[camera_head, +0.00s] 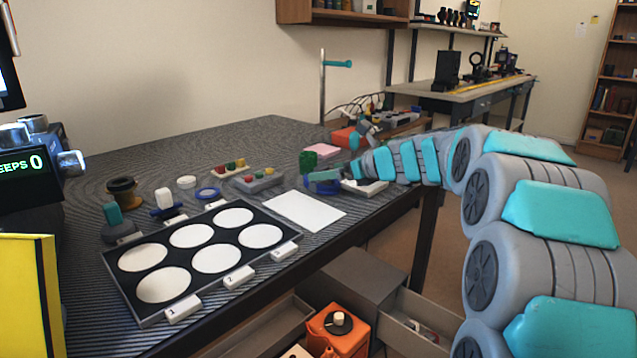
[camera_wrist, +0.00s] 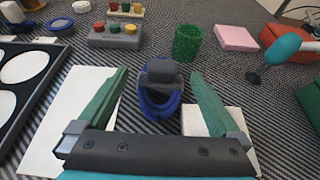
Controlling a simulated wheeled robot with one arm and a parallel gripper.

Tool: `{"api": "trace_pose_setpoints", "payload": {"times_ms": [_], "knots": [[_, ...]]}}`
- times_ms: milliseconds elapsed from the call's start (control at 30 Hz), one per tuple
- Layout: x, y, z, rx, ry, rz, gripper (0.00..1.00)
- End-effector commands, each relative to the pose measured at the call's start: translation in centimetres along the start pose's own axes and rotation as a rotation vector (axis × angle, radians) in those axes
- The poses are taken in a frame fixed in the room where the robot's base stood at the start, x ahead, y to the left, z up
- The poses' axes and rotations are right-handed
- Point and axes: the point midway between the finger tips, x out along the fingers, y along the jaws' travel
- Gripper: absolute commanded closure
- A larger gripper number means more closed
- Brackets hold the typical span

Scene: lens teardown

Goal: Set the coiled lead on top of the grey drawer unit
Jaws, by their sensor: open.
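A dark blue loop with a grey upper part, which looks like the coiled lead (camera_wrist: 158,106), lies on the striped table mat. In the wrist view it sits between the two green fingers of my gripper (camera_wrist: 158,72), which are spread apart with a gap on each side. In the head view my gripper (camera_head: 325,181) is low over the table's right part, and the blue lead (camera_head: 322,188) shows partly beside it. The grey drawer unit (camera_head: 365,272) stands below the table's front edge, with drawers pulled out. The visible part of its top looks bare.
A green cup (camera_wrist: 187,43), a pink block (camera_wrist: 236,38) and a grey button box (camera_wrist: 114,38) stand beyond my gripper. A white sheet (camera_head: 305,211) and a tray with round white wells (camera_head: 122,286) lie left. An orange box (camera_head: 338,335) is near the drawers.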

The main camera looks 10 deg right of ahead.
Motion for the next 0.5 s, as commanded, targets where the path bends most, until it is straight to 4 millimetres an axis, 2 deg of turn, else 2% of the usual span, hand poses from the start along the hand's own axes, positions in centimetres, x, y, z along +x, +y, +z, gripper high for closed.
{"api": "trace_pose_setpoints", "payload": {"times_ms": [500], "knots": [[6.2,-0.2,0.1,-0.002,0.002,0.001,0.0]]}}
